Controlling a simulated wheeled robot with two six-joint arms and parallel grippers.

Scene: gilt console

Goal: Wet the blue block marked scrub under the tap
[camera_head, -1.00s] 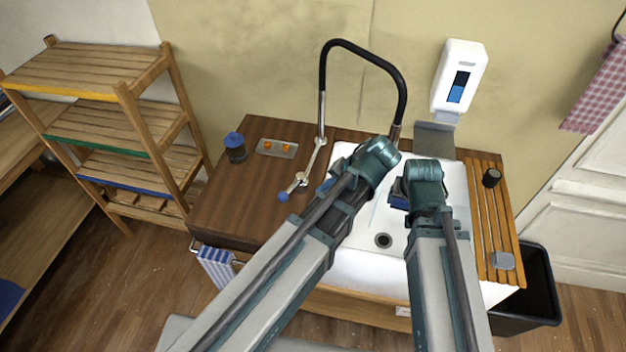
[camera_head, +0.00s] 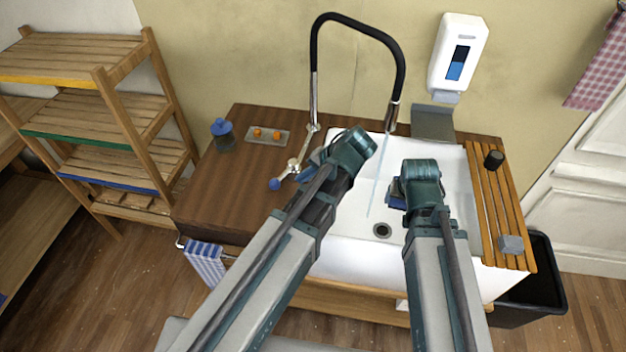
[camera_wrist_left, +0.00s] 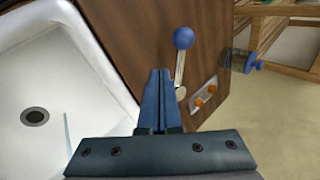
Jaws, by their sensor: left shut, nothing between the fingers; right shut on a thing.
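The black-hosed tap (camera_head: 393,110) arches over the white sink (camera_head: 345,250). A thin water stream (camera_head: 377,180) falls from its spout into the basin; its lower end shows in the left wrist view (camera_wrist_left: 67,130). The tap's lever ends in a blue knob (camera_head: 274,184), also in the left wrist view (camera_wrist_left: 183,38). My left gripper (camera_head: 305,174) is shut and empty, beside the lever; its blue fingers are together in the wrist view (camera_wrist_left: 158,75). My right gripper (camera_head: 393,202) is over the basin, right of the stream, shut on a mostly hidden blue thing, apparently the block. Its marking is unreadable.
On the wooden counter (camera_head: 225,190) are a blue-lidded jar (camera_head: 223,135) and a tray (camera_head: 250,137) with orange pieces. A slatted rack (camera_head: 490,215) at right holds a dark cup (camera_head: 493,159) and a grey block (camera_head: 511,244). A soap dispenser (camera_head: 458,50) hangs behind.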

